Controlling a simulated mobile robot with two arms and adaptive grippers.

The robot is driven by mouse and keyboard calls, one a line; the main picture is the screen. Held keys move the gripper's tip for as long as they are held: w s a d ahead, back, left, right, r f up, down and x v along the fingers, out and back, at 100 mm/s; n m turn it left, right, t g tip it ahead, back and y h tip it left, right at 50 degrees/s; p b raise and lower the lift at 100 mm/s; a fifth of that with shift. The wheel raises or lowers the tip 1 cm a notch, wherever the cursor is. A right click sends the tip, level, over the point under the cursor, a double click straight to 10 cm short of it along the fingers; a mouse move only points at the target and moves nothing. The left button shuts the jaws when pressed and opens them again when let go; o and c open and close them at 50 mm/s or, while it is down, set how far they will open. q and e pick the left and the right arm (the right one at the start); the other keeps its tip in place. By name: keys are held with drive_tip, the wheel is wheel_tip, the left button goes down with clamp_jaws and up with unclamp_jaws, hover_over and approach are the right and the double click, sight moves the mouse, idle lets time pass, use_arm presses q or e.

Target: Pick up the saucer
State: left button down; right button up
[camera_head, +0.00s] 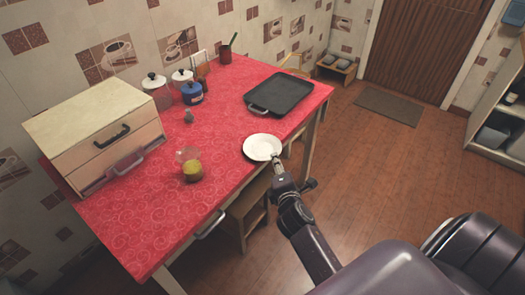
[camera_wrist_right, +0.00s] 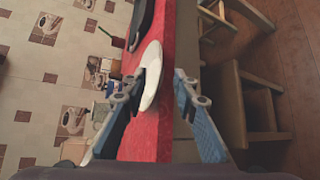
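The white saucer (camera_head: 262,147) lies on the red-covered table close to its edge, facing my right arm. My right gripper (camera_head: 277,162) is at the saucer's near rim. In the right wrist view the saucer (camera_wrist_right: 151,75) appears tilted edge-on, between the two spread fingers of the right gripper (camera_wrist_right: 158,82). The fingers are open, with a gap visible on the side of the lower finger. I cannot tell whether the upper finger touches the saucer. My left gripper is not in view.
The red table (camera_head: 225,190) also holds a black tray (camera_head: 280,93), a glass of yellow-green content (camera_head: 192,172), a blue pot (camera_head: 191,93), canisters and a drawer box (camera_head: 95,125). A wooden stool (camera_head: 247,208) stands under the table edge. Open floor lies right.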

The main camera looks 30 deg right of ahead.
sight(263, 149)
drive_tip(key=x, duration=0.6)
drive_tip(key=shift+w+d+f, duration=0.1)
drive_tip(key=shift+w+f, duration=0.15)
drive_tip(key=shift+f, duration=0.05)
drive_tip(key=shift+s, duration=0.1)
drive_tip(key=shift+c, duration=0.7)
clamp_jaws()
drive_tip(key=shift+r, duration=0.1)
